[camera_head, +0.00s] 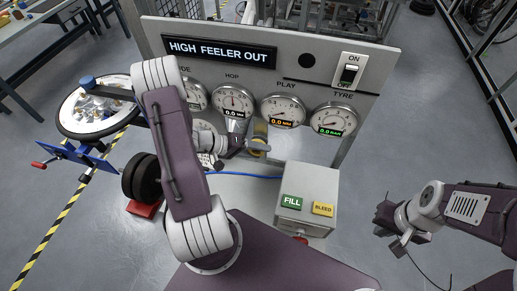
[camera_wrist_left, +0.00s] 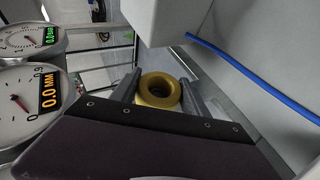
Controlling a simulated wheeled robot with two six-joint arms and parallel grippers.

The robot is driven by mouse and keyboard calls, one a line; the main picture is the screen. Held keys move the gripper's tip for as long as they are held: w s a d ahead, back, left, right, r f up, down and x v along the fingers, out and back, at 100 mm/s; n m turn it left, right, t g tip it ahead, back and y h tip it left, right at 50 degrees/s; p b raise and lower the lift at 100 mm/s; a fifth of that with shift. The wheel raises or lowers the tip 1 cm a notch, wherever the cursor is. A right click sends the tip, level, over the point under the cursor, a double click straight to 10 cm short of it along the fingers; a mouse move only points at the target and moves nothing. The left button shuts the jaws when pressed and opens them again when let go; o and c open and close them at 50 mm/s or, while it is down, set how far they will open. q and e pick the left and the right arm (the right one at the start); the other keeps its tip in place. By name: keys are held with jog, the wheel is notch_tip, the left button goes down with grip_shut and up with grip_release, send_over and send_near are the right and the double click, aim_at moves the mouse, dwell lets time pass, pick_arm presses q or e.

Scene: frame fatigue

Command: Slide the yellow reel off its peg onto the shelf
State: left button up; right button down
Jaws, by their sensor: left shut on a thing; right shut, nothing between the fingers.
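The yellow reel (camera_wrist_left: 158,90) sits between the two fingers of my left gripper (camera_wrist_left: 160,88) in the left wrist view, and the gripper is shut on it. In the head view the reel (camera_head: 260,140) is a small yellow shape below the gauges, partly hidden by my left gripper (camera_head: 250,147). I cannot make out the peg, or whether the reel is still on it. The pale shelf (camera_head: 250,183) is below, with a blue cable along it. My right gripper (camera_head: 392,228) is shut and empty at the lower right, far from the reel.
A panel reading "HIGH FEELER OUT" (camera_head: 221,50) with several gauges (camera_head: 282,109) and a switch (camera_head: 350,72) stands behind the reel. A grey box with FILL and BLEED buttons (camera_head: 306,196) stands to the right. A wheel on a blue stand (camera_head: 95,108) is at the left.

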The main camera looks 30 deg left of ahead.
pick_arm(q)
jog(key=shift+s+d+b, duration=0.2)
jog(key=shift+s+b, duration=0.1)
jog(key=shift+s, duration=0.55)
jog(key=shift+s+d+b, duration=0.2)
jog(key=shift+s+b, duration=0.1)
jog(key=shift+s, duration=0.5)
jog(key=s+b, duration=0.1)
jog(key=s, duration=0.1)
jog(key=s+d+b, duration=0.1)
jog(key=shift+s, duration=0.4)
